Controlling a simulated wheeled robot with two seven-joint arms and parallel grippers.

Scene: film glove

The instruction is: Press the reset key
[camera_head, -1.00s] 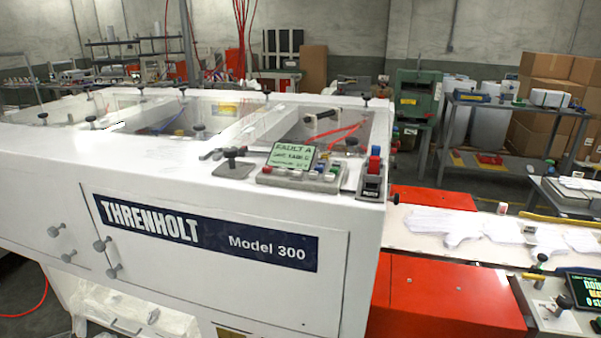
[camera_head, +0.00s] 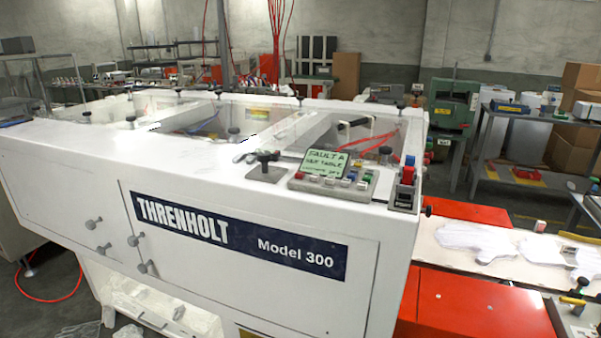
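A control panel (camera_head: 335,186) sits on the top right of the white Threnholt Model 300 machine (camera_head: 95,155). Its small green screen (camera_head: 324,163) shows a fault message. A row of small coloured keys runs below and beside the screen, red, white, green and blue among them. Their labels are too small to read, so I cannot tell which is the reset key. A black-knobbed lever (camera_head: 264,166) stands left of the panel. A box with red and blue buttons (camera_head: 406,180) stands right of it. Neither of my grippers shows in the view.
A conveyor (camera_head: 455,244) with flat white gloves runs to the right past red housings (camera_head: 480,303). A grey workbench (camera_head: 535,115) and cardboard boxes (camera_head: 580,140) stand at the back right. A red hose lies on the floor at left.

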